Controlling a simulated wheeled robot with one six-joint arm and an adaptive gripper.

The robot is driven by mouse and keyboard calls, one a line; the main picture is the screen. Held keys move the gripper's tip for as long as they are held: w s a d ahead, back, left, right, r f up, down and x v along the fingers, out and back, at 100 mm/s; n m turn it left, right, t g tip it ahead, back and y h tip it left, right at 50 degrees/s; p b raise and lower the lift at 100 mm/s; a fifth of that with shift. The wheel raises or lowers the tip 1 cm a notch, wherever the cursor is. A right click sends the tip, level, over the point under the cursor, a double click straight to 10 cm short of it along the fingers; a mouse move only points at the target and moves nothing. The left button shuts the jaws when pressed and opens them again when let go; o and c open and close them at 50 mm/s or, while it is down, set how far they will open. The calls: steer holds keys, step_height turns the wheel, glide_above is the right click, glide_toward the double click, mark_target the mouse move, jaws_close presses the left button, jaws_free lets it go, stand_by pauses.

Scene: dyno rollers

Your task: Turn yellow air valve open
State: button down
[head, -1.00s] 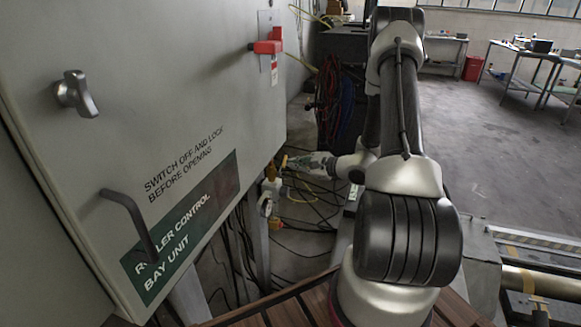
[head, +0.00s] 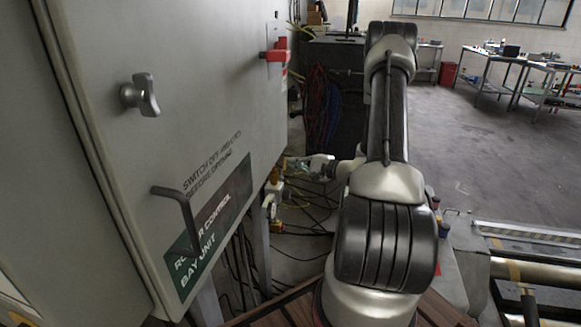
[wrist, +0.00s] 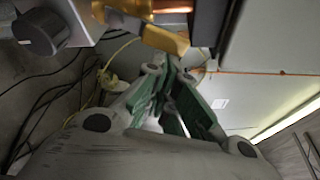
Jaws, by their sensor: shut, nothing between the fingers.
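The yellow air valve (head: 275,187) is small in the head view, low beside the cabinet's edge. In the wrist view, a yellow bar that looks like its handle (wrist: 165,39) lies just beyond my fingertips, with brass fittings behind it. My gripper (wrist: 176,64) has green-padded fingers that are shut with nothing between them. The fingertips are very close to the yellow bar; I cannot tell whether they touch it. In the head view my gripper (head: 299,164) reaches left to the valve and is too small there to show its fingers.
A grey control cabinet (head: 190,90) with a red switch handle (head: 275,52) fills the left. Dark cables (head: 300,215) run on the floor below. A dark grey knob (wrist: 40,32) shows at upper left in the wrist view. Open floor (head: 440,140) lies to the right.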

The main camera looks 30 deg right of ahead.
steer(key=shift+s+a+r+n+t, duration=0.55)
steer(key=shift+a+r+n, duration=0.15)
steer(key=shift+n, duration=0.5)
steer(key=shift+s, duration=0.1)
steer(key=w+d, duration=0.2)
steer(key=d, duration=0.2)
steer(key=v, duration=0.8)
steer(key=shift+s, duration=0.5)
steer(key=shift+a+f, duration=0.1)
